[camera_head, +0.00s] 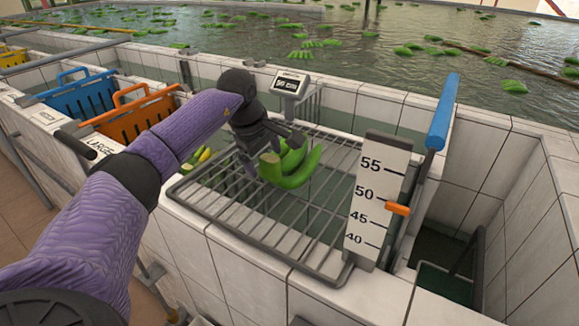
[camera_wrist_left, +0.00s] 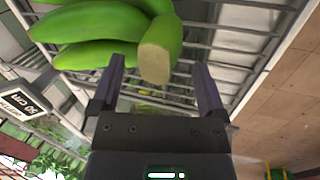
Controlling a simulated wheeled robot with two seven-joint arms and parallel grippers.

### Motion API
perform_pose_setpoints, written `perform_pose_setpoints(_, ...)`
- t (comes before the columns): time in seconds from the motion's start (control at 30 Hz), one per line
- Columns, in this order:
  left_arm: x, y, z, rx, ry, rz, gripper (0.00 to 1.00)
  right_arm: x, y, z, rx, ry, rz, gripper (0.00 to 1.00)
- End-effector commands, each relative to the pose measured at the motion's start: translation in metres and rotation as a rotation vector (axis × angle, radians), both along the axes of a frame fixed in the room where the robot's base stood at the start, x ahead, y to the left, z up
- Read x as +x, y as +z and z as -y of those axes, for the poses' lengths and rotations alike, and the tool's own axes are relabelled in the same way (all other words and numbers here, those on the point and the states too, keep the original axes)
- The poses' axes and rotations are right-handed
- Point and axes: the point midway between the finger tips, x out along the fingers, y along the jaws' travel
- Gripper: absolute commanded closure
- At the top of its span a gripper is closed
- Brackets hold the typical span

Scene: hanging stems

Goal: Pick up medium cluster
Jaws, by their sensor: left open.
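A green banana cluster (camera_head: 295,168) lies on the metal rack (camera_head: 222,212) in the head view. In the left wrist view the cluster (camera_wrist_left: 95,38) fills the upper left, with its pale cut stem end (camera_wrist_left: 156,62) toward me. My left gripper (camera_head: 267,150) is open at the cluster's left side. In the wrist view its two fingers (camera_wrist_left: 158,78) stand on either side of the stem end, with gaps visible. I cannot tell the exact depth between fingers and stem. My right gripper is not in view.
A measuring board (camera_head: 377,200) with an orange pointer and a blue-topped post (camera_head: 443,112) stand right of the rack. A small display (camera_head: 290,84) is behind it. Orange (camera_head: 132,112) and blue (camera_head: 82,97) crates are at left. Water with floating bananas (camera_head: 410,48) lies beyond.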

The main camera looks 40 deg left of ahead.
Motion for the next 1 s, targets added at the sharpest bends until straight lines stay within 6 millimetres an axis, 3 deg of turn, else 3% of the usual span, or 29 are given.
perform_pose_setpoints(0.27,0.0026,-0.0072,0.0003,0.000,-0.001,0.002,0.05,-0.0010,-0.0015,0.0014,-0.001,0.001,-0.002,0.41)
perform_pose_setpoints(0.7,0.0025,-0.0070,0.0004,0.000,0.000,0.002,0.96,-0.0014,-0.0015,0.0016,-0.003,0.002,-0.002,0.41)
perform_pose_setpoints(0.73,0.0025,-0.0070,0.0004,0.000,0.000,0.002,1.00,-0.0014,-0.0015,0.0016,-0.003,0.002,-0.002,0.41)
perform_pose_setpoints(1.0,0.0028,-0.0064,0.0004,0.000,0.000,0.004,1.00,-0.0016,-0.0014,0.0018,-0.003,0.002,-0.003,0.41)
